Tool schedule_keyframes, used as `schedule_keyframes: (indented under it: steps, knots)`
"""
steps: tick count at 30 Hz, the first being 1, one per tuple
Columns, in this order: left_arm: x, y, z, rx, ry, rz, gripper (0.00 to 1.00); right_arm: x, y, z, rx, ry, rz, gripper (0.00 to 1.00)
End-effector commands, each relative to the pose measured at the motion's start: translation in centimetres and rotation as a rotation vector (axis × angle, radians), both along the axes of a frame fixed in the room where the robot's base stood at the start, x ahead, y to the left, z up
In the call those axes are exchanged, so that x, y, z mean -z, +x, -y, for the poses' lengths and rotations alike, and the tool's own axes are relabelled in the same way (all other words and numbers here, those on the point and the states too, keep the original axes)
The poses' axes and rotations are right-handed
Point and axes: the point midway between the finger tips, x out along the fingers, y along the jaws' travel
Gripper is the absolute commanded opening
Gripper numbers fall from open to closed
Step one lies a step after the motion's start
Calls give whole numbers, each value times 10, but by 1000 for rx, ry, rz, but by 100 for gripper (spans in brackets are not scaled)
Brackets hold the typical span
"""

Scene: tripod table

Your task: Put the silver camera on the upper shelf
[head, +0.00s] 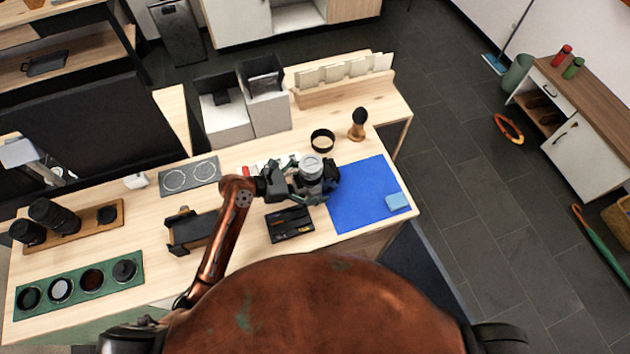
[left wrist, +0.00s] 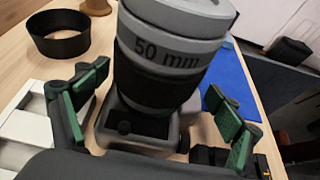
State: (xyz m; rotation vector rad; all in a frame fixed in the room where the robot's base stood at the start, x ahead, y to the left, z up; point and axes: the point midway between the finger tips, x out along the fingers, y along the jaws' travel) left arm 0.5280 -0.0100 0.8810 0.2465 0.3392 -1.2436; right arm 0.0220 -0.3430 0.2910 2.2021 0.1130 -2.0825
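The silver camera shows in the head view (head: 311,164) beside the blue mat, with its grey lens pointing up. In the left wrist view its lens (left wrist: 170,45), marked "50 mm", rises over a grey body. My left gripper (head: 297,182) is at the camera. In the left wrist view its green-padded fingers (left wrist: 157,100) are spread on either side of the body, with a visible gap on the right. A shelf unit with wooden boards (head: 85,62) stands at the upper left; I cannot tell whether it holds the upper shelf. My right gripper is out of view.
The blue mat (head: 355,205) with a light blue block (head: 397,202) lies to the right. A black case (head: 289,224), a black ring (head: 322,139) and a brush (head: 357,124) are close by. White and black boxes (head: 226,122) stand behind. Lenses (head: 55,217) stand at left.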

Motion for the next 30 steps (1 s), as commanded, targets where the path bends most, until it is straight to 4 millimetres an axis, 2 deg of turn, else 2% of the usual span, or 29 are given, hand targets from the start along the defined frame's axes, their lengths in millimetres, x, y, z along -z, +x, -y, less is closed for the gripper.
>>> schedule_keyframes:
  steps: [2, 26, 30]
  knots:
    - [0, 0, 0, 0, 0, 0, 79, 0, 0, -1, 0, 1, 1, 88]
    - [1, -1, 0, 1, 1, -1, 24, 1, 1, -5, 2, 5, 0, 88]
    - [-3, 0, 1, 1, -4, 4, 24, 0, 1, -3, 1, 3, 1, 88]
